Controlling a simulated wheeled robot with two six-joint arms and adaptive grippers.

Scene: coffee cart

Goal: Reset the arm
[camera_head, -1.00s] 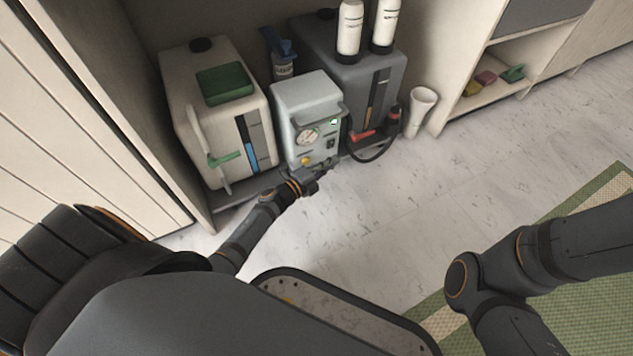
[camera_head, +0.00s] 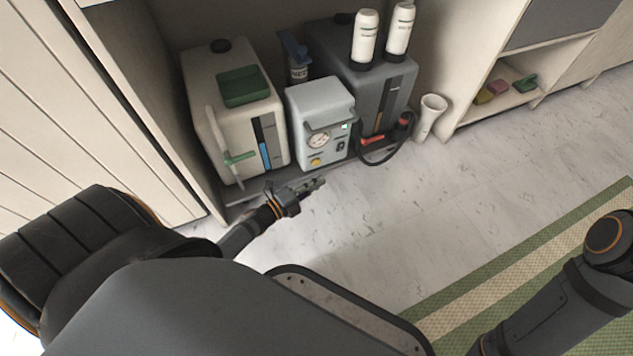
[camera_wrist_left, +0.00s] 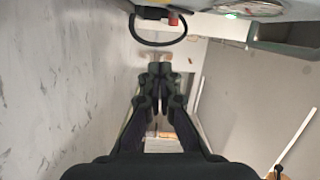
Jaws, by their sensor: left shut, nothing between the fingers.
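My left gripper (camera_head: 314,187) is shut and empty, low over the floor in front of the cabinet in the head view. Its shut fingers also show in the left wrist view (camera_wrist_left: 160,75). It is apart from the light grey box with a gauge (camera_head: 320,118), which stands just beyond it. My right arm (camera_head: 560,300) shows at the lower right of the head view, but its gripper is out of the frame.
In the cabinet stand a cream canister (camera_head: 205,110), a dark grey tank (camera_head: 392,95) with a black hose (camera_head: 385,158), and two white bottles (camera_head: 364,38). A white cup-like vessel (camera_head: 430,118) stands beside them. The floor (camera_head: 400,220) in front is clear, with a green striped mat (camera_head: 530,245) at right.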

